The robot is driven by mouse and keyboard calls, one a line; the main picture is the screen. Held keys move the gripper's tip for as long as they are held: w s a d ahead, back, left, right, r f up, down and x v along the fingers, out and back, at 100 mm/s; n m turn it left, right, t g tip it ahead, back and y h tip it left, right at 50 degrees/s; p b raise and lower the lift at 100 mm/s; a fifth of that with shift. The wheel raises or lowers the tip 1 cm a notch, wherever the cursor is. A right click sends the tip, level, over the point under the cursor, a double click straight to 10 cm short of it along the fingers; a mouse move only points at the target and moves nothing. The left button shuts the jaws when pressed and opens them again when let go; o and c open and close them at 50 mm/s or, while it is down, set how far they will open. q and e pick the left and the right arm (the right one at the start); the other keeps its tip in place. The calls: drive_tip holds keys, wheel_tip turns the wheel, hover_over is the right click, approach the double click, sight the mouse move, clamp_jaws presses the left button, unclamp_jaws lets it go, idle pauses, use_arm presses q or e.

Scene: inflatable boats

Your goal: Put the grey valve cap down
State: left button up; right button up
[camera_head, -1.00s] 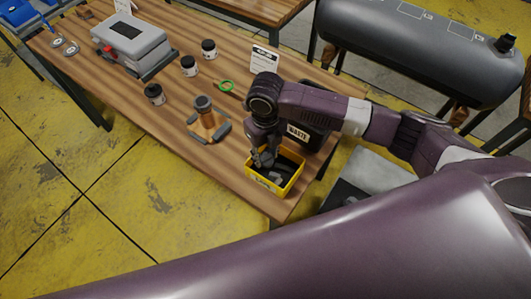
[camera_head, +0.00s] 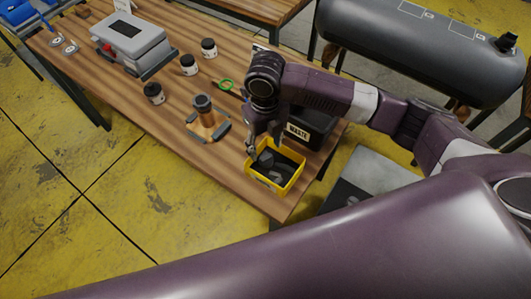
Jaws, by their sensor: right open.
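My right gripper (camera_head: 262,149) points down over the back left part of a small yellow bin (camera_head: 272,186). Its fingers are apart. Dark grey pieces lie in the bin, and one grey piece (camera_head: 266,159) sits just below the fingers; it looks like the grey valve cap, but it is too small to be sure. I cannot tell whether the fingers touch it. My left gripper is not in view.
A black waste bin (camera_head: 309,127) stands right behind the yellow bin. Bare wood lies left of the bin.

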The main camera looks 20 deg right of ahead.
sight(265, 156)
wheel_tip(265, 156, up, 8)
drive_tip(key=b, duration=0.1)
drive_tip(key=shift+f, duration=0.2)
idle(0.4)
